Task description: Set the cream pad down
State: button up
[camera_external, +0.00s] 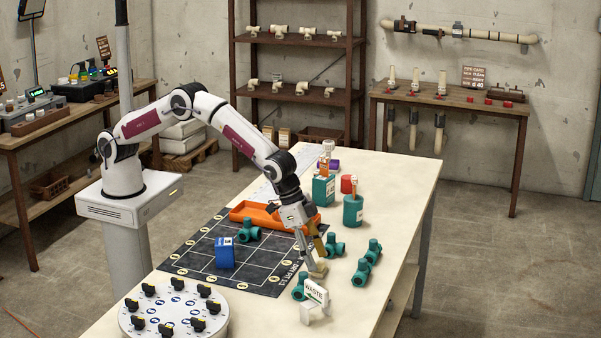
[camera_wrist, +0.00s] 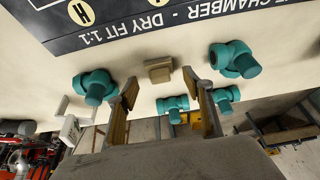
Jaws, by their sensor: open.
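The cream pad (camera_external: 319,269) is a small tan block near the table's right-hand part, just below my gripper (camera_external: 313,257). In the wrist view the cream pad (camera_wrist: 158,70) appears to rest on the pale tabletop, just beyond and between the fingertips. My gripper (camera_wrist: 162,88) is open, with a finger to each side of the pad and visible space between. Whether a fingertip touches the pad cannot be told. The pad lies just off the dark printed mat (camera_external: 262,278).
Teal pipe fittings (camera_external: 335,246) stand close around, another (camera_external: 300,287) beside a white WASTE sign (camera_external: 315,292). Teal containers (camera_external: 353,210) stand behind. A round dial board (camera_external: 173,312) is at front left.

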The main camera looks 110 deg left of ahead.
jog(key=v, duration=0.9)
jog(key=shift+s+r, duration=0.15)
jog(key=shift+r, duration=0.1)
dwell(0.4)
jog(key=s+a+r, duration=0.5)
jog(key=s+r, duration=0.4)
jog(key=s, duration=0.2)
jog(key=s+a+r, duration=0.4)
jog(key=s+r, duration=0.6)
jog(key=s+a+f, duration=0.1)
jog(key=s+a, duration=0.1)
jog(key=s, duration=1.2)
jog(key=s+a+f+t, duration=0.1)
jog(key=s+a, duration=0.1)
jog(key=s, duration=1.1)
jog(key=shift+s+a+f, duration=0.2)
jog(key=shift+s+f, duration=0.1)
jog(key=shift+s, duration=0.05)
